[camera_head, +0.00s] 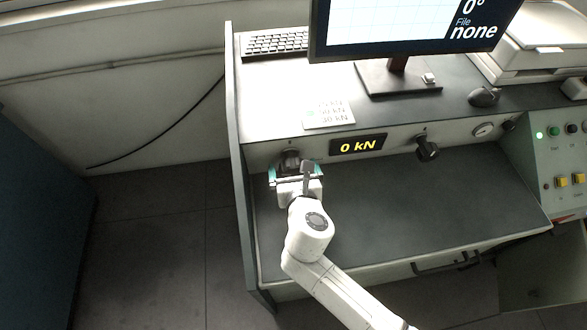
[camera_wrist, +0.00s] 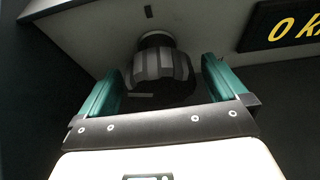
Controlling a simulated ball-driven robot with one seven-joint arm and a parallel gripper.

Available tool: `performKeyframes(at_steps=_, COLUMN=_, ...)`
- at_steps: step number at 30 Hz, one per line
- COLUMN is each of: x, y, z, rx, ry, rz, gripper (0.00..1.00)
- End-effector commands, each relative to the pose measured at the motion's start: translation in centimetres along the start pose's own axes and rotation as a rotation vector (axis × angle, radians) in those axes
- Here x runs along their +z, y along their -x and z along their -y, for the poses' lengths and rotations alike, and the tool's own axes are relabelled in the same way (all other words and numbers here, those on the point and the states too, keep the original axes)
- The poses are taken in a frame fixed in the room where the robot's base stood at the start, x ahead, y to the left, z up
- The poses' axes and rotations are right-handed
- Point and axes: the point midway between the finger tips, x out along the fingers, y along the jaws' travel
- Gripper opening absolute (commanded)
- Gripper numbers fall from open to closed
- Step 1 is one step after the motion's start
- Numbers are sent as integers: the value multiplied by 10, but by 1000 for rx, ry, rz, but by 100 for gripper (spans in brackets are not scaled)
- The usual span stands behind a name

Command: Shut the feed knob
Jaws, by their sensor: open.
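A dark ribbed knob (camera_head: 290,158) sits on the left end of the desk's upright front panel. In the wrist view the knob (camera_wrist: 160,68) projects toward me from the pale panel. My gripper (camera_head: 295,170) is at this knob, its two teal fingers apart. In the wrist view my gripper (camera_wrist: 161,75) has one finger on each side of the knob, with a visible gap at each side. A second dark knob (camera_head: 428,148) is further right on the same panel. No readable label shows which one is the feed knob.
A display (camera_head: 358,145) reading 0 kN is between the knobs. A monitor (camera_head: 410,25), keyboard (camera_head: 275,42) and mouse (camera_head: 485,96) are on the upper shelf. A control panel (camera_head: 560,150) with buttons stands at the right. The lower desktop (camera_head: 400,210) is bare.

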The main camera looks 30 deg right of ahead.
Motion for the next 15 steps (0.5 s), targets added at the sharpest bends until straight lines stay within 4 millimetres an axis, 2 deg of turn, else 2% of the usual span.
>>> performKeyframes(at_steps=2, x=0, y=0, z=0, rx=0, ry=0, rz=0, gripper=98)
performKeyframes(at_steps=15, x=0, y=0, z=0, rx=0, ry=0, rz=0, gripper=56)
